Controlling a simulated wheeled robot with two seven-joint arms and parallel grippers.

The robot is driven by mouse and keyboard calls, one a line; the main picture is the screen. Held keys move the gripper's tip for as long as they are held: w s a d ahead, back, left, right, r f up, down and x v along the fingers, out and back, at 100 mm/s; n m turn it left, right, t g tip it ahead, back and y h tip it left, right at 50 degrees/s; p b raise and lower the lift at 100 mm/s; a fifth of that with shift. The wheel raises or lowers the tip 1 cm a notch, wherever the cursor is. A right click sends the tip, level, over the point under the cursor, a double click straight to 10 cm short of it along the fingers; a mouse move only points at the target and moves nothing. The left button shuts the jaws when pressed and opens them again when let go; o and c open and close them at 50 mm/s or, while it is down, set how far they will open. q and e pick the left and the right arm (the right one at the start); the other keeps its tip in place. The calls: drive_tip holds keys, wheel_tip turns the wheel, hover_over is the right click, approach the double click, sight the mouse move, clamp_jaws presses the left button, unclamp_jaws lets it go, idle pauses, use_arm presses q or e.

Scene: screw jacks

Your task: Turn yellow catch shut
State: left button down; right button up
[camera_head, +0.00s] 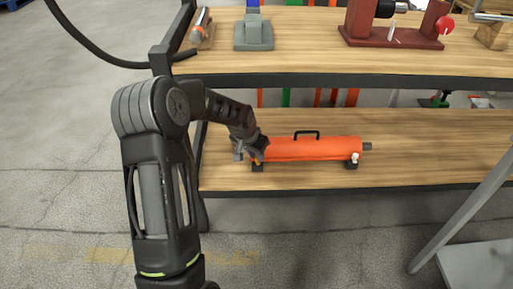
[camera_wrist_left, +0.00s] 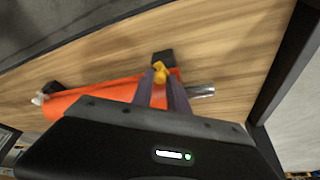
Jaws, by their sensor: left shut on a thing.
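An orange cylindrical jack (camera_head: 310,148) with a black handle on top lies on the lower wooden shelf (camera_head: 420,160). My left gripper (camera_head: 258,152) is at its left end in the head view. In the left wrist view, the yellow catch (camera_wrist_left: 160,71) sits at one end of the orange jack (camera_wrist_left: 90,98), beside a metal rod. The fingers of my left gripper (camera_wrist_left: 161,85) are shut on the yellow catch, one on each side. In the head view the gripper mostly hides the catch. My right gripper is in neither view.
The upper shelf (camera_head: 300,62) overhangs behind the jack and carries a grey tool (camera_head: 254,30) and a dark red device (camera_head: 395,25). A grey slanted bar (camera_head: 460,215) stands at the right. The lower shelf right of the jack is clear.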

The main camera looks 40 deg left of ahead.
use_arm(q)
drive_tip(key=shift+a+m+h+p, duration=0.15)
drive_tip(key=shift+m+h+p, duration=0.35)
drive_tip(key=shift+m+p, duration=0.85)
drive_tip(key=c, duration=1.3)
unclamp_jaws()
drive_tip(key=s+a+r+p, duration=0.1)
drive_tip(key=s+p, duration=0.3)
drive_tip(key=s, duration=0.8)
drive_tip(key=shift+s+a, duration=0.15)
drive_tip(key=shift+a, duration=0.3)
